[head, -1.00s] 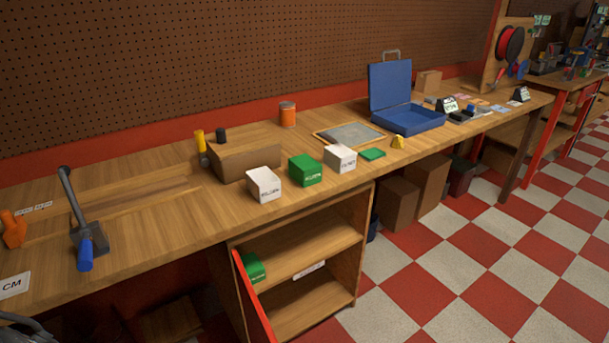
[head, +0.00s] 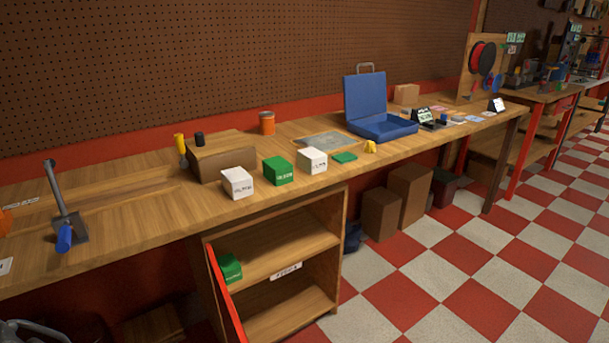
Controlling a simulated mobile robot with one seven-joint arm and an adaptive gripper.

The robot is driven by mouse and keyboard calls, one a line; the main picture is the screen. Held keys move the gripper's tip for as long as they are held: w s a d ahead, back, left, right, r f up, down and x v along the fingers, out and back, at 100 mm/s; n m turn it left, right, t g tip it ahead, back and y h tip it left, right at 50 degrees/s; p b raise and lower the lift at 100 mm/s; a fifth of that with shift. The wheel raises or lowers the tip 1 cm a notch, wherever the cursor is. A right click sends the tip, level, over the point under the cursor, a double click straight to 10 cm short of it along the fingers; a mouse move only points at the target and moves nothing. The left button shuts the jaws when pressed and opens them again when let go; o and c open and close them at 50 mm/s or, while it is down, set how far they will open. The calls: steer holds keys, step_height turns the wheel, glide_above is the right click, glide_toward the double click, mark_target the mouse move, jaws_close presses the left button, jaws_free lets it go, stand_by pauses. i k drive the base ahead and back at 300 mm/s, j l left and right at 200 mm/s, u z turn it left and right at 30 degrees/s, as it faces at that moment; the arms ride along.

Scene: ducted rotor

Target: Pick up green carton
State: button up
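A green carton (head: 279,171) with white lettering stands on the workbench (head: 130,220) between two white cartons, the left one (head: 237,182) and the right one (head: 312,160). Small gaps separate the three. A second green carton (head: 229,267) sits on the upper shelf inside the open cabinet under the bench, partly hidden by the red door edge. My gripper is not clearly in view; a grey piece at the bottom left corner may be part of my arm, but I cannot tell.
A brown box (head: 220,160), an orange can (head: 267,123), a flat green piece (head: 345,157) and an open blue case (head: 378,112) are on the bench. A blue-handled lever tool (head: 65,215) stands at left. The red cabinet door (head: 224,295) sticks out. Checkered floor (head: 450,270) is clear at right.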

mark_target(277, 169)
steer(key=k+l+z, duration=0.1)
steer(key=l+z, duration=0.45)
steer(key=i+l+u, duration=0.2)
steer(key=i+u, duration=0.25)
steer(key=i+l+u, duration=0.7)
steer(key=l+u, duration=0.15)
steer(key=i+l+u, duration=0.2)
steer(key=l+u, duration=0.2)
steer(key=l, duration=0.15)
